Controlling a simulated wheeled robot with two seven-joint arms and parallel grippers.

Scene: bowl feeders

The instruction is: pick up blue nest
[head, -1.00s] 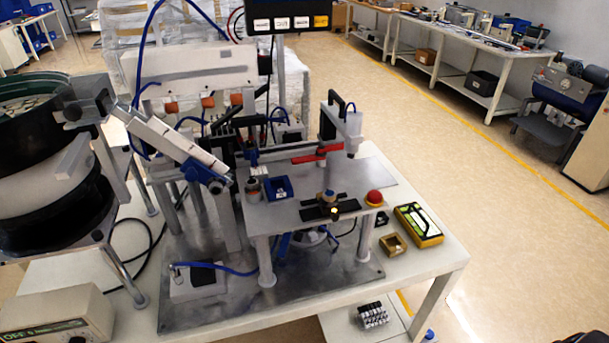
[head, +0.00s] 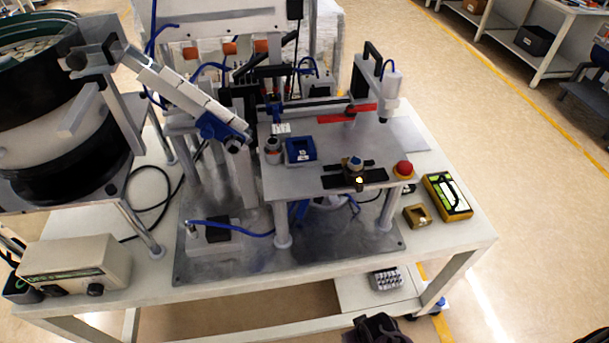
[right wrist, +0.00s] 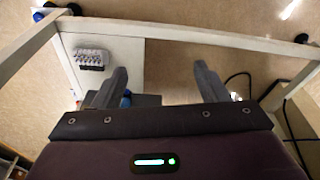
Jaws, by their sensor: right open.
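The blue nest (head: 300,150) is a small open blue box on the grey raised plate (head: 290,182) of the machine, left of the plate's middle, in the head view. Nothing holds it. My right gripper (right wrist: 160,85) is open and empty in the right wrist view, its two grey fingers wide apart. It points down at floor level beside the table's lower frame, well away from the nest. A dark part of my right arm shows at the bottom edge of the head view. My left gripper is not in view.
A bowl feeder (head: 60,130) and sloped chute stand left of the plate. A red button (head: 403,169), small brown box (head: 417,215) and yellow-black device (head: 447,196) are at right. A gantry arm (head: 390,85) rises behind. A ribbed grey block (right wrist: 91,59) lies on the lower shelf.

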